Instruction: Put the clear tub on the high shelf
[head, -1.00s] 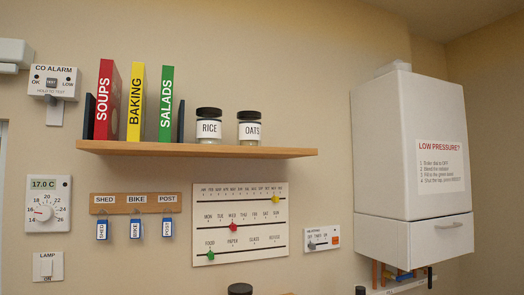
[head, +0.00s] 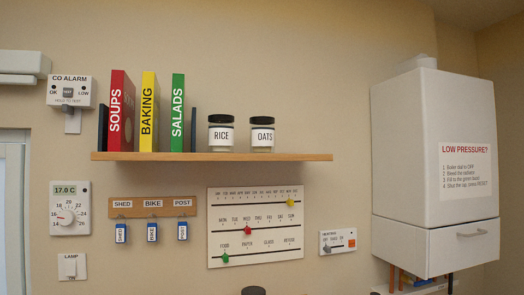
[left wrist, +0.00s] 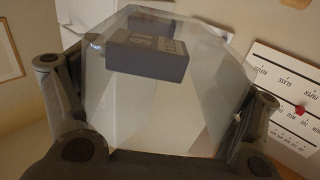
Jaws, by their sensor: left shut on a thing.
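The clear tub (left wrist: 165,115) fills the middle of the left wrist view, see-through and pale. My left gripper (left wrist: 157,84) is shut on it, with one dark finger at each side. A dark grey block with pale lettering (left wrist: 150,55) shows within the tub's outline; I cannot tell whether it is inside or behind. The high shelf (head: 212,157) is a wooden board on the wall in the head view. Neither the tub nor either gripper shows in the head view.
On the shelf stand red, yellow and green books (head: 149,112) between dark bookends, then a rice jar (head: 221,133) and an oats jar (head: 262,134). The shelf's right end is bare. A planner board (head: 255,228) hangs below; a white boiler (head: 435,150) stands right.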

